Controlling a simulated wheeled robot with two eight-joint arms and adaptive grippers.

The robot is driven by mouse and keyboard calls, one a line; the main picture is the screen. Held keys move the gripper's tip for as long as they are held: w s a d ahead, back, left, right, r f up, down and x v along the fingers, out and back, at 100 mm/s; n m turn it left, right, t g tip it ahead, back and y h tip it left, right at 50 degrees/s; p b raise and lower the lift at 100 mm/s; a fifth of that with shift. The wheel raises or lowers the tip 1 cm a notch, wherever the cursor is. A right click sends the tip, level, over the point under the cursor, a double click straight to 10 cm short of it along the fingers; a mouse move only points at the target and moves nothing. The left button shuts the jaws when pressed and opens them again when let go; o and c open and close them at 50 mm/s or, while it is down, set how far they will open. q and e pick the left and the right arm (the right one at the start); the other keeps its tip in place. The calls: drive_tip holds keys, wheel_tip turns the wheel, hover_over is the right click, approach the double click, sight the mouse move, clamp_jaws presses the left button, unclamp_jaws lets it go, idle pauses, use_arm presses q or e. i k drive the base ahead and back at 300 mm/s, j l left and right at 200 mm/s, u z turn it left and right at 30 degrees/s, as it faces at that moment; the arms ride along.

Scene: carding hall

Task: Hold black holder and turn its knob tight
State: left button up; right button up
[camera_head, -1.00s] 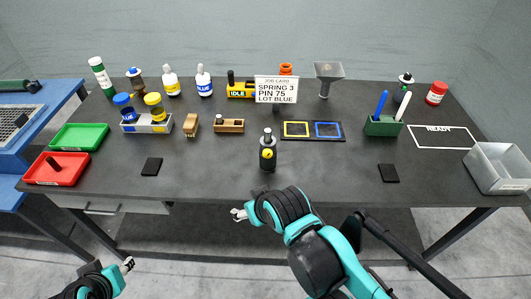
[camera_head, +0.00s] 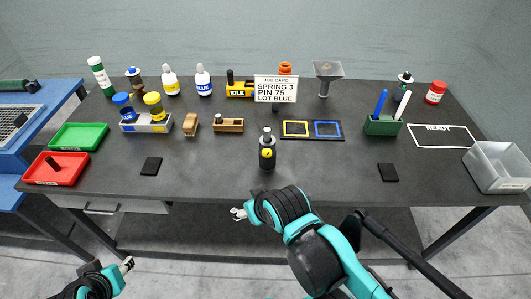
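The black holder (camera_head: 268,158) stands upright near the front edge of the table, at the middle. It has a yellow round mark on its front and a grey-and-black knob (camera_head: 267,133) on top. My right gripper (camera_head: 237,213) is in front of the table edge, below and left of the holder, apart from it. My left gripper (camera_head: 127,264) is at the lower left, well away from the table and the holder. Both grippers are too small to tell their finger opening. Neither visibly holds anything.
A job card (camera_head: 276,89) stands behind the holder. A black mat with yellow and blue squares (camera_head: 296,136) lies right behind it. Wooden blocks (camera_head: 229,125), bottles and a green pen box (camera_head: 382,127) stand around. Black pads (camera_head: 151,166) lie at both sides. The table front is mostly clear.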

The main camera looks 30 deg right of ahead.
sight(267, 153)
drive_tip(key=k+j+z, duration=0.1)
drive_tip(key=z, duration=0.25)
drive_tip(key=k+z, duration=0.15)
drive_tip(key=z, duration=0.2)
drive_tip(key=k+j+z, duration=0.1)
drive_tip(key=z, duration=0.25)
drive_tip(key=k, duration=0.05)
